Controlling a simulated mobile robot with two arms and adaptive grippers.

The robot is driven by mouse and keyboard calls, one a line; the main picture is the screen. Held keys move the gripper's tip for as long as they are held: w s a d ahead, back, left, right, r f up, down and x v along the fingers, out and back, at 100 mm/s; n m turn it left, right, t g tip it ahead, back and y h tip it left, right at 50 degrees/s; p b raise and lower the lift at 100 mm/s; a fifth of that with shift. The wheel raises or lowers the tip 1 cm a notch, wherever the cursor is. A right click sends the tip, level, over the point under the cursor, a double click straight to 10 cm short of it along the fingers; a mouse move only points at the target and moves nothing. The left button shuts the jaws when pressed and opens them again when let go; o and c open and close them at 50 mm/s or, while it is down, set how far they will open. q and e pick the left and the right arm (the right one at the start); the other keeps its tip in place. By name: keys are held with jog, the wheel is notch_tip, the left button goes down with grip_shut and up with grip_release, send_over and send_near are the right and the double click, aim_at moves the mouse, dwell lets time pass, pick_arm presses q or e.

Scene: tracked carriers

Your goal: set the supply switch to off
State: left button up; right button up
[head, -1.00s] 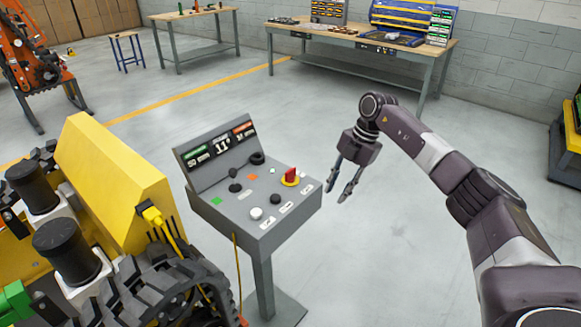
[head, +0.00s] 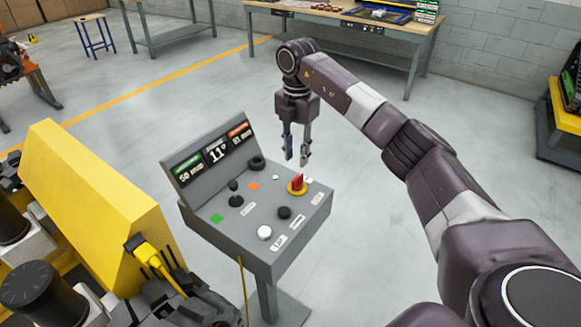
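The supply switch appears to be the red rotary handle (head: 297,182) on a yellow round base, at the right side of the grey control console (head: 240,228). Its labels are too small to read. My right gripper (head: 297,160) points down just above and behind the red handle in the picture. Its two fingers are apart with nothing between them. I cannot tell the exact height of the fingertips over the panel; they do not appear to touch the handle. My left gripper is not in view.
The console also carries a black joystick (head: 234,194), a white knob (head: 264,232), a black knob (head: 284,212) and a tilted display (head: 212,152). A yellow tracked machine (head: 95,200) stands close on the left. Workbenches (head: 350,30) stand at the back. Floor right of the console is clear.

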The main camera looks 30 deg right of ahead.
aim_at(298, 177)
jog(key=f, duration=0.2)
jog(key=s+f+p, duration=0.1)
jog(key=f, duration=0.1)
jog(key=shift+s+f, duration=0.15)
jog(key=shift+f, duration=0.2)
jog(key=shift+w+f+p, duration=0.25)
jog(key=shift+f+p, duration=0.05)
jog(key=shift+f, duration=0.75)
jog(key=c, duration=0.6)
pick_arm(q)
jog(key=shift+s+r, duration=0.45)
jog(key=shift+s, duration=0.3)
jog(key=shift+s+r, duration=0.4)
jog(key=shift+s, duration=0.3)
pick_arm(e)
grip_shut()
